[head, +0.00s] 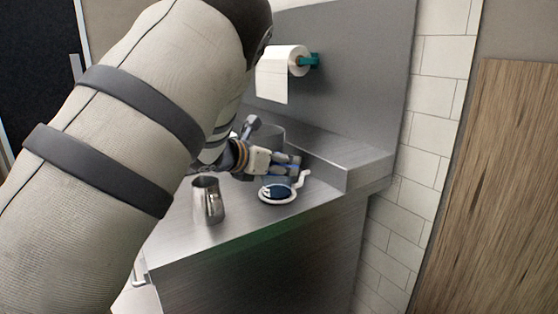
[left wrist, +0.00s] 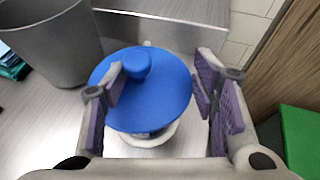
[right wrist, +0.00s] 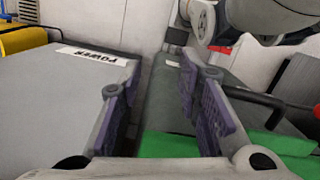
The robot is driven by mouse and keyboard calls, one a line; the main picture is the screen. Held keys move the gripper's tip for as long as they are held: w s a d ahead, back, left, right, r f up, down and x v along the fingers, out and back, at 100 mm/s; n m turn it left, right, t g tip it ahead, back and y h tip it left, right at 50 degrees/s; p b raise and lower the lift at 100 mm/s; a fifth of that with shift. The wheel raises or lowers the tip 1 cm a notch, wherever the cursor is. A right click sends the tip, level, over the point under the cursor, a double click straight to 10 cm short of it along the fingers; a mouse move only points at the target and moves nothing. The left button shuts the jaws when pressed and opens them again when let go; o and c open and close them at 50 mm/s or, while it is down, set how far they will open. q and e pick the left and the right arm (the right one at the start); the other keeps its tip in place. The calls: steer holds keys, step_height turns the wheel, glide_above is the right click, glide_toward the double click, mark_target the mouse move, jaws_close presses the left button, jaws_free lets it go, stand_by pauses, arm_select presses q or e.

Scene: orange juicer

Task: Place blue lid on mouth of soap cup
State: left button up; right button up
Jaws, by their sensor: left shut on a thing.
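The blue lid (left wrist: 158,97), a disc with a round knob, lies between the fingers of my left gripper (left wrist: 165,98) in the left wrist view. My left gripper is shut on it. A white round rim (left wrist: 150,141) shows below the lid, probably the soap cup or its saucer; the lid hides most of it. In the head view, a white-rimmed round thing (head: 277,202) with a dark blue middle sits just below my left gripper (head: 292,167). I cannot tell whether lid and cup touch. My right gripper (right wrist: 163,100) is open and empty, away from the lid.
A metal pitcher (head: 208,202) stands left of the white rim on the steel counter (head: 235,226). A grey container (left wrist: 52,45) stands left of the lid. A raised ledge (head: 345,160) runs behind. A paper roll (head: 280,68) hangs on the wall.

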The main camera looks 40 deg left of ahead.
arm_select(q)
steer(key=shift+f, duration=0.3)
steer(key=o, duration=1)
steer(key=shift+c, duration=0.2)
steer(key=shift+r, duration=0.2)
steer(key=v, duration=1.2)
steer(key=shift+r, duration=0.3)
